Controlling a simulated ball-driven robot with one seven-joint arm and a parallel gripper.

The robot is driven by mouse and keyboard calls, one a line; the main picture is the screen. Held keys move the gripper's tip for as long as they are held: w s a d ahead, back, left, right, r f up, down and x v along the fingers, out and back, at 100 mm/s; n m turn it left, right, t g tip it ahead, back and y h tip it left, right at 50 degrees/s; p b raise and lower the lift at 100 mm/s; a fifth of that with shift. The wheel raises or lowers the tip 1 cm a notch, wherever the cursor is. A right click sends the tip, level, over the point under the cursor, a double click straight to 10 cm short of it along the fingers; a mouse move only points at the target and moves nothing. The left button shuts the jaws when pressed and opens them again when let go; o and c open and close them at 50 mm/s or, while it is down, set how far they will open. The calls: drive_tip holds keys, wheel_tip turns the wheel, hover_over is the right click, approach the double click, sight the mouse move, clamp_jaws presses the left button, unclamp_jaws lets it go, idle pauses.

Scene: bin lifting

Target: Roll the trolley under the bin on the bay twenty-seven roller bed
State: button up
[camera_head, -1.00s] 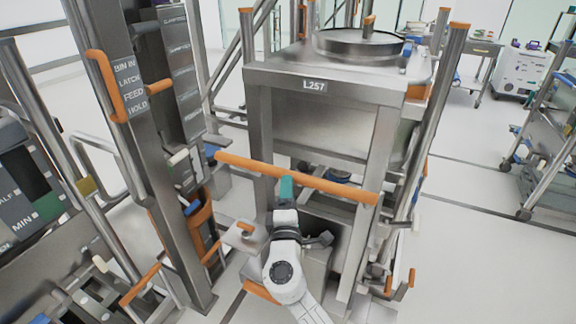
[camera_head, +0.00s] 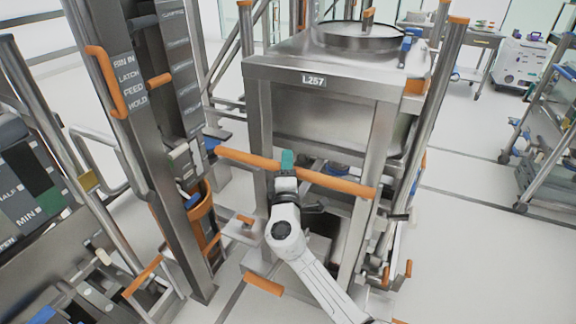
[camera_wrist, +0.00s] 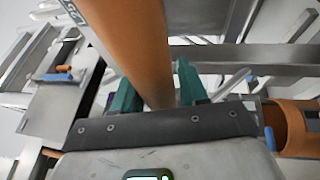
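A steel bin marked L257 (camera_head: 335,120) stands in a tall steel frame (camera_head: 385,135) with a round lid (camera_head: 362,36) on top. An orange bar (camera_head: 335,184) crosses the front of this frame; I cannot tell whether it belongs to the trolley or to the bin's stand. My gripper (camera_head: 287,160) is at the bar, left of its middle. In the wrist view its green fingertips (camera_wrist: 156,88) lie on both sides of the orange bar (camera_wrist: 140,45), close against it. The gripper looks shut on it. My arm hides part of the space below.
A steel column (camera_head: 150,150) with orange handles and printed labels stands close on the left. An orange-tipped part (camera_head: 263,284) sits low in front of the frame. A shelved cart (camera_head: 545,140) stands at the right, with clear floor (camera_head: 470,220) before it.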

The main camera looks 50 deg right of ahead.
clamp_jaws()
drive_tip(key=shift+a+f+b, duration=0.15)
drive_tip(key=shift+b, duration=0.15)
drive_tip(key=shift+s+a+f+b, duration=0.1)
drive_tip(key=shift+s+a+b, duration=0.05)
drive_tip(key=shift+a+b, duration=0.25)
drive_tip(key=shift+s+a+r, duration=0.1)
drive_tip(key=shift+a+r, duration=0.1)
drive_tip(key=shift+o, duration=1.5)
unclamp_jaws()
drive_tip(key=shift+d, duration=0.15)
drive_tip(key=b+v, duration=0.2)
drive_tip(key=v, duration=0.8)
drive_tip(key=shift+s+a, duration=0.25)
drive_tip(key=shift+a, duration=0.05)
drive_tip(key=shift+f, duration=0.1)
